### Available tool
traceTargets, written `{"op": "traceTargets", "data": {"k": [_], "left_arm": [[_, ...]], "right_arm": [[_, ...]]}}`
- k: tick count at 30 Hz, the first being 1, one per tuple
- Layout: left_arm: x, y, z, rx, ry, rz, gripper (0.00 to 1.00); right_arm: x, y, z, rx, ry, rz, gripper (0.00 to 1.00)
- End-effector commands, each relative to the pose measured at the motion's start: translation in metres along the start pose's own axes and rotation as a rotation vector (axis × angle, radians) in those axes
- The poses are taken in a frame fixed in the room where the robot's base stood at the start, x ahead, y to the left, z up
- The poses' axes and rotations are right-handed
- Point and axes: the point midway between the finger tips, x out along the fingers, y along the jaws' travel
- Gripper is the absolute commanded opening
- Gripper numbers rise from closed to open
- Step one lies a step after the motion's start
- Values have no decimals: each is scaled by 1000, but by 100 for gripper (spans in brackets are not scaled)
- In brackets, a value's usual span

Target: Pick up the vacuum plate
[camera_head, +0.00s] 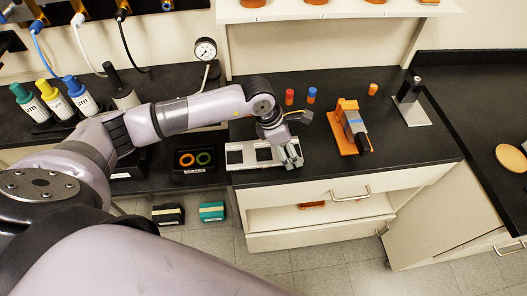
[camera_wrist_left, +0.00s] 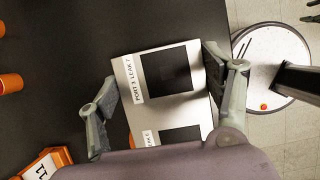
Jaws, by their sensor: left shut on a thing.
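The vacuum plate is a long white plate (camera_head: 249,155) with dark square pads, lying at the front left of the black worktop in the head view. In the left wrist view the white plate (camera_wrist_left: 140,115) carries a label reading "PORT 3 LEAK" and two dark pads show. My left gripper (camera_head: 292,158) is at the plate's right end, with its fingers (camera_wrist_left: 160,78) on the two opposite long edges, shut on it. The plate looks flat; whether it is clear of the worktop I cannot tell.
An orange-and-grey device (camera_head: 350,128) stands right of the plate, with red and blue small cylinders (camera_head: 311,95) behind. A black tray with orange and green rings (camera_head: 195,159) is at left. A grey stand (camera_head: 411,105) is further right. A drawer front (camera_head: 340,190) lies below the edge.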

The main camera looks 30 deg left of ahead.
Motion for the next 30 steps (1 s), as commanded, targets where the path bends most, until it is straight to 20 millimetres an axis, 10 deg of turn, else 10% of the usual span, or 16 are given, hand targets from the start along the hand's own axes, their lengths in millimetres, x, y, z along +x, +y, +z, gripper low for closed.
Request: {"op": "traceTargets", "data": {"k": [13, 30], "left_arm": [[0, 0, 0, 0, 0, 0, 29], [-16, 1, 8, 3, -5, 3, 29]], "right_arm": [[0, 0, 0, 0, -1, -1, 40], [-3, -4, 0, 1, 0, -4, 40]]}}
